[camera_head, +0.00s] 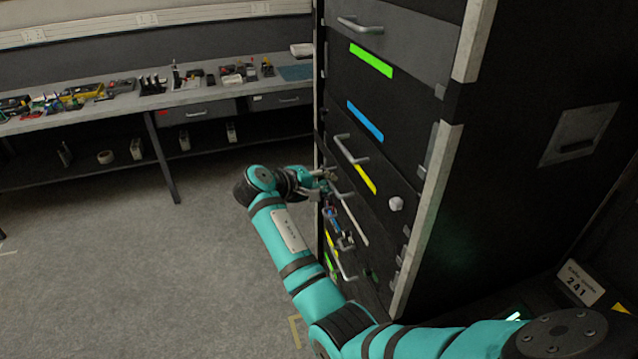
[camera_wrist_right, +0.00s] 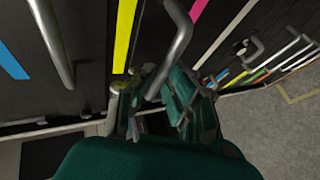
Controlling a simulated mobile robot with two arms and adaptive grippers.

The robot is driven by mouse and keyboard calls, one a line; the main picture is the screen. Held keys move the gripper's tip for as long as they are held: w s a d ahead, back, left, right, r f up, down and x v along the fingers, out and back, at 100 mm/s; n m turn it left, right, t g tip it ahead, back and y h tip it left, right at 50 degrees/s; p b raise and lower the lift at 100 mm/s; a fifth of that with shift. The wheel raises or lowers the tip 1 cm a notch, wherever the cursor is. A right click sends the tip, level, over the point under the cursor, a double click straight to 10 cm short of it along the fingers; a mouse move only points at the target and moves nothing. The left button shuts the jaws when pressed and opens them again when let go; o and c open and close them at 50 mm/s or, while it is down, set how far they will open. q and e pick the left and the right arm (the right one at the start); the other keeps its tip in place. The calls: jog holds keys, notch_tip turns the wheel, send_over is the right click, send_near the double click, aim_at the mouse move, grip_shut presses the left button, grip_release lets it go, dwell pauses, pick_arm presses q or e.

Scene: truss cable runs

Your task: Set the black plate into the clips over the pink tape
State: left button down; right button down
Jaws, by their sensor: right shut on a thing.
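My right gripper (camera_head: 325,182) is at the front of the tall dark rack, left of its face in the head view. It is shut on a metal handle (camera_wrist_right: 177,40), which runs down between its fingers in the right wrist view. The black plate (camera_wrist_right: 152,32) shows behind this handle; its outline blends with the dark rack front, so I cannot tell if it sits in clips. The pink tape (camera_wrist_right: 198,12) is a strip just right of the handle in the wrist view. I cannot make it out in the head view. My left gripper is not in view.
The rack front carries green tape (camera_head: 371,60), blue tape (camera_head: 366,121), yellow tape (camera_head: 365,179) and several metal handles. A white knob (camera_head: 396,203) sticks out near its right edge. A long workbench (camera_head: 200,95) with small parts stands behind.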

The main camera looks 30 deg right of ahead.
jog(key=shift+s+d+r+p, duration=0.1)
jog(key=shift+s+d+p, duration=0.15)
jog(key=shift+d, duration=0.5)
jog(key=shift+s+d, duration=0.1)
jog(key=shift+d, duration=0.5)
jog(key=shift+p, duration=0.7)
jog(key=shift+f, duration=0.8)
dwell(1.0)
jog(key=shift+d+f, duration=0.1)
jog(key=shift+f, duration=0.1)
dwell(1.2)
jog(key=c, duration=1.3)
grip_release()
jog(key=shift+s, duration=0.1)
